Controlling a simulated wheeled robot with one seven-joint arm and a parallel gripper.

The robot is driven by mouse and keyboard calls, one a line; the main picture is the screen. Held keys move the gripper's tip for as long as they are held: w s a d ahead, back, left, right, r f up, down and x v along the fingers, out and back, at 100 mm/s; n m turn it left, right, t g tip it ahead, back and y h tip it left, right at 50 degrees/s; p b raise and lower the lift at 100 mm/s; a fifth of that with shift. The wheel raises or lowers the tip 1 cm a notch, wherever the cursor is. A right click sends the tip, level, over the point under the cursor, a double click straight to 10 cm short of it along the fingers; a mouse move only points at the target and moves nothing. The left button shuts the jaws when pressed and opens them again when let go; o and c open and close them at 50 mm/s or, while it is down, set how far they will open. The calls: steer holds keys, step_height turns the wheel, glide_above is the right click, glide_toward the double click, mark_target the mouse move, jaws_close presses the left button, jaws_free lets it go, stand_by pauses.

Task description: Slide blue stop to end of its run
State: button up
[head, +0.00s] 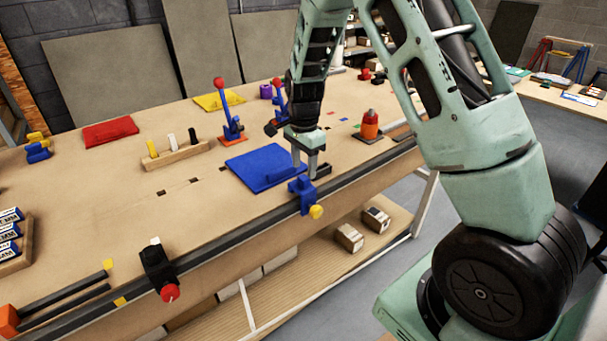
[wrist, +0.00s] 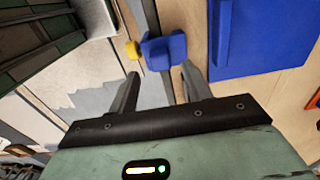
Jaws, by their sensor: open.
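The blue stop (head: 301,190) sits on the dark rail (head: 240,222) along the table's front edge, with a yellow knob (head: 316,212) on its front side. My gripper (head: 306,172) is open and points down just above and behind the stop in the head view. In the wrist view the blue stop (wrist: 163,50) lies ahead of the gap between the fingertips of my gripper (wrist: 160,75), and the yellow knob (wrist: 132,49) is to its left. No grip on the stop shows. Whether a finger touches it I cannot tell.
A black clamp with a red knob (head: 170,291) sits on the same rail, farther left. A blue panel (head: 262,167) lies on the table behind the stop. An orange bottle-like object (head: 370,125) stands at the right. The rail between clamp and stop looks clear.

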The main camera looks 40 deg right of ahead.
mark_target(304, 177)
steer(key=shift+f+p, duration=0.35)
steer(key=shift+f, duration=1.95)
